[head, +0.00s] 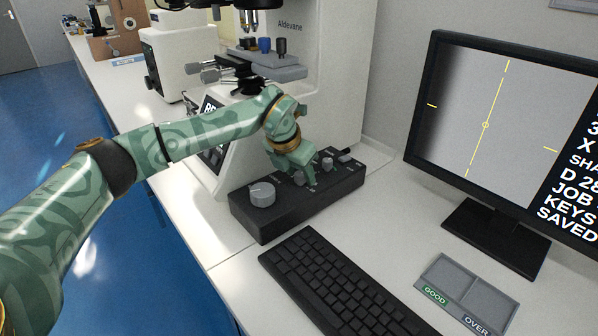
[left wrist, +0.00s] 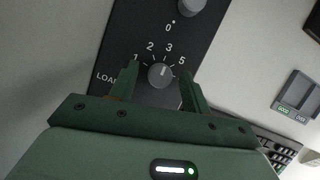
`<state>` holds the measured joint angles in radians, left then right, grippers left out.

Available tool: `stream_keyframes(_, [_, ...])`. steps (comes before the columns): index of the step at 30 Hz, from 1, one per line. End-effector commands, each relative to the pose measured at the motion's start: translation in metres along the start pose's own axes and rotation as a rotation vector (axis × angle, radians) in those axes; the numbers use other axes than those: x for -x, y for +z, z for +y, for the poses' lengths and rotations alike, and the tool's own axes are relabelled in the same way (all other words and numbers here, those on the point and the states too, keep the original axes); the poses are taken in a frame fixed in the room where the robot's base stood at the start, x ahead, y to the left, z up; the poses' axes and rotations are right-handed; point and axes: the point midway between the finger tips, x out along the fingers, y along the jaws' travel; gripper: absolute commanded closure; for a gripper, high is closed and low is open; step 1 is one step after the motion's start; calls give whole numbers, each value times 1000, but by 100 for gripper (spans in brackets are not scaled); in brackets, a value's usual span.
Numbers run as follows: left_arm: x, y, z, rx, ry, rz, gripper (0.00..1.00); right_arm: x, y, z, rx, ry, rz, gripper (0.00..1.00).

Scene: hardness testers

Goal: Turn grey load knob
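The grey load knob (left wrist: 161,75) sits on a dark panel in the left wrist view, with "LOAD" and a numbered scale around it. Its light pointer mark faces up, close to the 3. My left gripper (left wrist: 160,70) has one finger on each side of the knob, with a gap on both sides, so it is open and apart from it. In the head view my left gripper (head: 298,172) is low over the middle of the black control box (head: 290,208) and hides most of what is under it. My right gripper is not in view.
A larger grey knob (head: 262,194) stands at the box's left end, and another knob (head: 327,163) right of my gripper. The tester (head: 325,70) rises behind the box. A keyboard (head: 335,283), a two-part tray (head: 467,292) and a monitor (head: 500,135) are in front and to the right.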

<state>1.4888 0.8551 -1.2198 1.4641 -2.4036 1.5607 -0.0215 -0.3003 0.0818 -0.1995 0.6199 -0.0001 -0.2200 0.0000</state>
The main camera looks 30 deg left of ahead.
Motion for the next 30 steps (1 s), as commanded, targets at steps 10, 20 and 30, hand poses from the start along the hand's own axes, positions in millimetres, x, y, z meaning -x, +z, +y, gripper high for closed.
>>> stream_keyframes(10, [0, 0, 0, 2, 1, 0, 97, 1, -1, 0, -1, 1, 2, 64])
stream_keyframes(20, [6, 1, -2, 105, 44, -2, 97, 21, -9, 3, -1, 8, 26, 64])
stream_keyframes(30, [6, 2, -3, 351, 146, -1, 97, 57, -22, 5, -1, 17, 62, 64])
